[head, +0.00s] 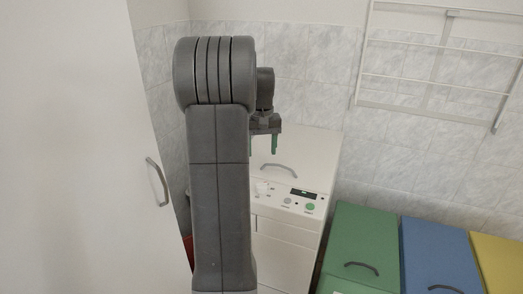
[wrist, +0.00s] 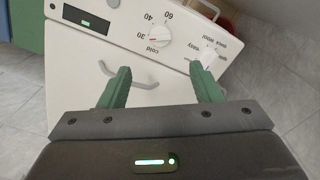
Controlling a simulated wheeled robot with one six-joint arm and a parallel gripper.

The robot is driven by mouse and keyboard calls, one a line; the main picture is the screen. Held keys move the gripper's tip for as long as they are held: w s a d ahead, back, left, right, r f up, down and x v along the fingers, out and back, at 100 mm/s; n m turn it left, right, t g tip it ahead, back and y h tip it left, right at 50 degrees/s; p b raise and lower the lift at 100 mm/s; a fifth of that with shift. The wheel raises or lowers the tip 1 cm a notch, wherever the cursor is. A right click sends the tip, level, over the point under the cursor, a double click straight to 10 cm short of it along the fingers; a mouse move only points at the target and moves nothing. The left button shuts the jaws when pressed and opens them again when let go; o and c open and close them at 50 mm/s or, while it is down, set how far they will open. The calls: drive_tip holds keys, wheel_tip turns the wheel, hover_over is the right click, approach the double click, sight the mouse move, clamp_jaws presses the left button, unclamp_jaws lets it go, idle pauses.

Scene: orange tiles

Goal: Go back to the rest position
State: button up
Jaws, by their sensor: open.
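My gripper (head: 263,146) shows in the head view behind my grey arm, which rises up the middle of the picture. It hangs above the white washing machine (head: 279,238). In the wrist view my gripper (wrist: 161,84) has its two green fingers wide apart with nothing between them. Beyond the fingers is the machine's control panel (wrist: 117,40) with a temperature dial (wrist: 157,34), a small display and a second dial, partly behind the right finger. A grey handle (wrist: 130,75) shows between the fingers.
A tall white door with a handle (head: 157,185) stands close on the left. Green (head: 362,240), blue (head: 438,255) and yellow (head: 498,262) bins stand on the right. A white wall rack (head: 440,62) hangs above them. Tiled floor (wrist: 285,75) is clear right of the machine in the wrist view.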

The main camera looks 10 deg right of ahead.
sight(261, 183)
wheel_tip(261, 183, down, 14)
drive_tip(key=shift+r+p, duration=0.1)
drive_tip(key=shift+p, duration=0.2)
idle(0.3)
drive_tip(key=shift+s+f, duration=0.1)
drive_tip(key=shift+f, duration=0.1)
drive_tip(key=shift+r+n, duration=0.15)
drive_tip(key=shift+n, duration=0.25)
drive_tip(key=n, duration=0.4)
drive_tip(key=shift+n+p, duration=0.3)
drive_tip(key=shift+n, duration=0.1)
drive_tip(key=n+p, duration=0.1)
drive_tip(key=n, duration=0.5)
drive_tip(key=shift+r+b, duration=0.35)
drive_tip(key=shift+r, duration=2.7)
